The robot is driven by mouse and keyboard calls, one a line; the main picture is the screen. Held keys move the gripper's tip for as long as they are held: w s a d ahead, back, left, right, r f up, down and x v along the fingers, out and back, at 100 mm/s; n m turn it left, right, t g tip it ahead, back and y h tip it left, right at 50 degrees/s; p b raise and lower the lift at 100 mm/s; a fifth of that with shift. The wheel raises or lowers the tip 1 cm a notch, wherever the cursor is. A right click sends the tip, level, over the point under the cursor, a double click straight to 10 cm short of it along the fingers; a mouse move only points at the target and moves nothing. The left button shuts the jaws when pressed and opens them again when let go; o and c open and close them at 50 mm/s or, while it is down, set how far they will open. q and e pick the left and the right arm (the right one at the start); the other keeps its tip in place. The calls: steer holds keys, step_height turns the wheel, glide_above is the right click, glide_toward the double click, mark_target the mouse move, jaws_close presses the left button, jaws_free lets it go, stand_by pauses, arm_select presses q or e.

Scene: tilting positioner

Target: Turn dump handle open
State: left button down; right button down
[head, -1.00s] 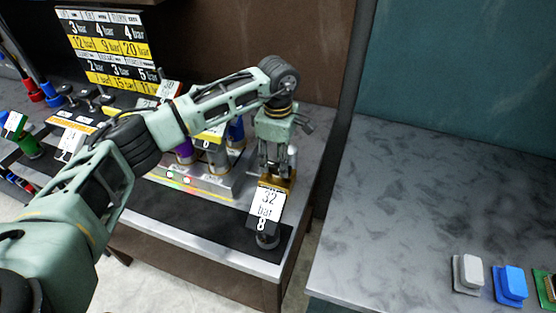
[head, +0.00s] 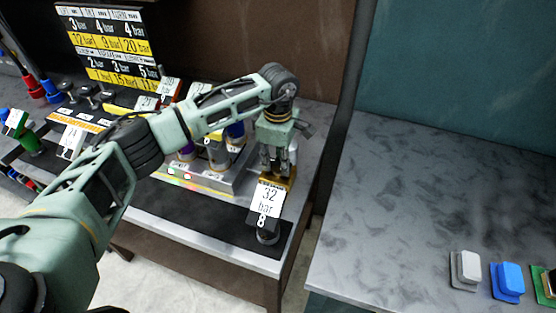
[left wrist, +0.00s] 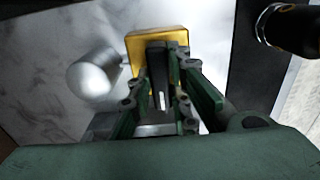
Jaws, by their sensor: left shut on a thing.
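My left gripper (head: 277,168) points down at a brass-yellow block (head: 285,183) near the right end of the bench fixture. In the left wrist view the yellow block (left wrist: 160,40) lies beyond the fingers. A dark lever-like handle (left wrist: 158,72) stands between the two fingers (left wrist: 160,100), which are shut on it. The gripper hides most of the handle in the head view, so its turn angle cannot be told there. My right gripper is not in view.
A white "32 bar" sign (head: 267,198) stands just in front of the yellow block. A silver cylinder (left wrist: 94,75) lies beside the block. Coloured cylinders stand left on the bench (head: 215,235). The right-hand table (head: 400,200) is mostly clear, with several coloured blocks at its front.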

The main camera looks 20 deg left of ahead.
arm_select(q)
steer(key=shift+f+n+b, duration=0.1)
steer(key=shift+n+b, duration=0.65)
steer(key=shift+n, duration=0.05)
steer(key=n+b, duration=0.1)
steer(key=n, duration=0.1)
steer(key=shift+n+b, duration=0.3)
steer(key=shift+b, duration=0.05)
steer(key=n+b, duration=0.2)
steer(key=n, duration=0.3)
steer(key=shift+b, duration=0.4)
steer(key=n+b, duration=0.1)
steer(key=n, duration=0.3)
steer(key=shift+n+b, duration=0.3)
steer(key=shift+n, duration=0.1)
steer(key=shift+n+b, duration=0.5)
steer(key=shift+n, duration=1.4)
steer(key=shift+w+r, duration=0.1)
steer(key=shift+r, duration=0.1)
steer(key=c, duration=1.6)
jaws_free()
steer(key=shift+c, duration=0.2)
steer(key=shift+f, duration=0.1)
